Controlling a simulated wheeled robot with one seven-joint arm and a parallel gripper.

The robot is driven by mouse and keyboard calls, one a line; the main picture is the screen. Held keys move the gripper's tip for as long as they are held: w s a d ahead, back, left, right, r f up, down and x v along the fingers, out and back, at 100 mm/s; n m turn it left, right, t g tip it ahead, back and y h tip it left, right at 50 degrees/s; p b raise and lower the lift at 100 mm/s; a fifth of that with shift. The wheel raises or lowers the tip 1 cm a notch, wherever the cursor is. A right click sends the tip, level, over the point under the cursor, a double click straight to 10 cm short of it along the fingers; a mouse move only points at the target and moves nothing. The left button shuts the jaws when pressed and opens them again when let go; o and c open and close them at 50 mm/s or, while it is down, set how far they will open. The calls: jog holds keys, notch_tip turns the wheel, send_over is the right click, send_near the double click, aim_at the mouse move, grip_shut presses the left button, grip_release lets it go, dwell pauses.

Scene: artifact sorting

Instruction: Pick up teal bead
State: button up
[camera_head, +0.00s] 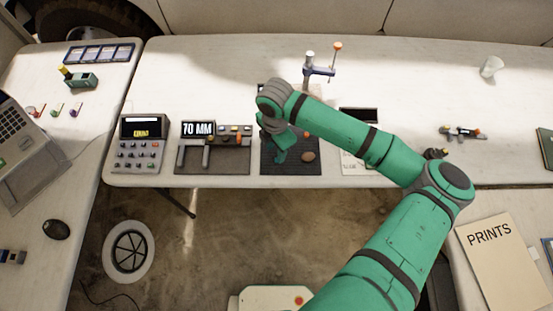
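I cannot make out a teal bead in this view; it may be hidden by my gripper or too small to see. My gripper (280,153) points down over a dark mat (269,169) at the front of the middle table. Its fingers are small and partly hidden by the wrist, so I cannot tell whether they are open or shut. A brown rounded object (308,156) lies on the mat just right of my gripper.
A device reading "70 MM" (198,129) and a keypad box (140,142) stand left of the mat. A small stand (318,71) rises behind my arm. A clear cup (491,67) is at back right. The table's back left is mostly clear.

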jog(key=f, duration=0.5)
jog(key=shift+d, duration=0.25)
grip_shut()
